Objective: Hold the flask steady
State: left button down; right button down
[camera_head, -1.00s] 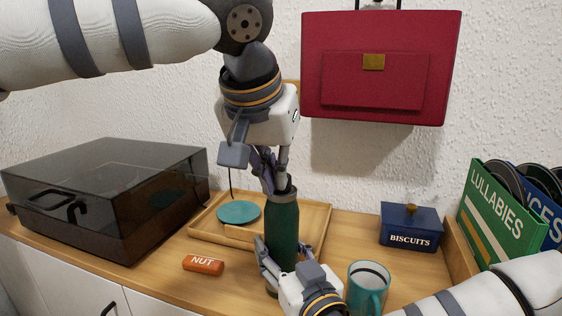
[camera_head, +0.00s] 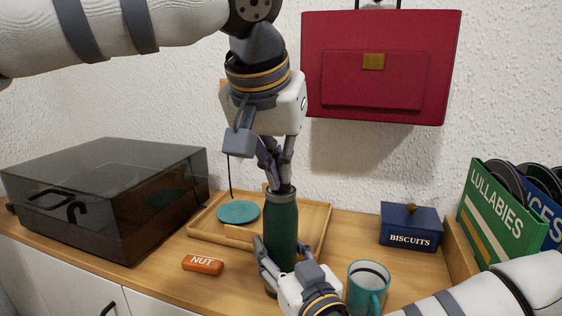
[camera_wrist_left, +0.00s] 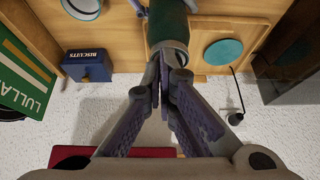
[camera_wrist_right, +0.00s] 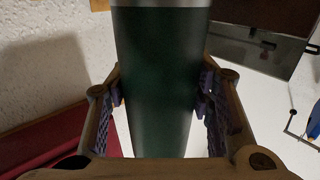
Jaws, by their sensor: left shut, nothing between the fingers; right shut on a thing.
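The flask (camera_head: 282,232) is dark green with a grey metal rim and stands upright in the middle of the worktop. My right gripper (camera_head: 282,258) is shut around its lower body. In the right wrist view the flask (camera_wrist_right: 160,85) fills the space between the fingers. My left gripper (camera_head: 277,184) points down at the top of the flask, with its fingertips at or just over the rim. It is shut and empty. In the left wrist view its closed fingers (camera_wrist_left: 164,65) overlap the flask's rim (camera_wrist_left: 168,46); whether they touch it I cannot tell.
A wooden tray (camera_head: 315,222) with a teal disc (camera_head: 238,212) lies behind the flask. A teal mug (camera_head: 366,288) stands close to its right. An orange NUT bar (camera_head: 203,264), a blue biscuit tin (camera_head: 411,226), a dark-lidded box (camera_head: 105,195) and a record crate (camera_head: 460,250) surround it.

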pick_arm(q)
notch_tip(320, 180, up, 4)
jog(key=shift+r, duration=0.25)
pick_arm(e)
jog(key=shift+d, duration=0.1)
pick_arm(q)
jog(key=shift+w+a+f, duration=0.1)
jog(key=shift+a+f, duration=0.25)
jog(key=shift+f, duration=0.65)
jog(key=shift+w+a+f, duration=0.1)
jog(key=shift+a+f, duration=0.2)
jog(key=shift+f, duration=0.7)
jog(key=shift+a+f, duration=0.35)
jog(key=shift+f, duration=0.65)
jog(key=shift+w+d, duration=0.25)
jog(key=shift+w, duration=0.1)
jog(key=shift+s+d, duration=0.15)
jog(key=shift+d, duration=0.15)
jog(key=shift+d+f, duration=0.1)
jog(key=shift+d, duration=0.15)
jog(key=shift+s+f, duration=0.1)
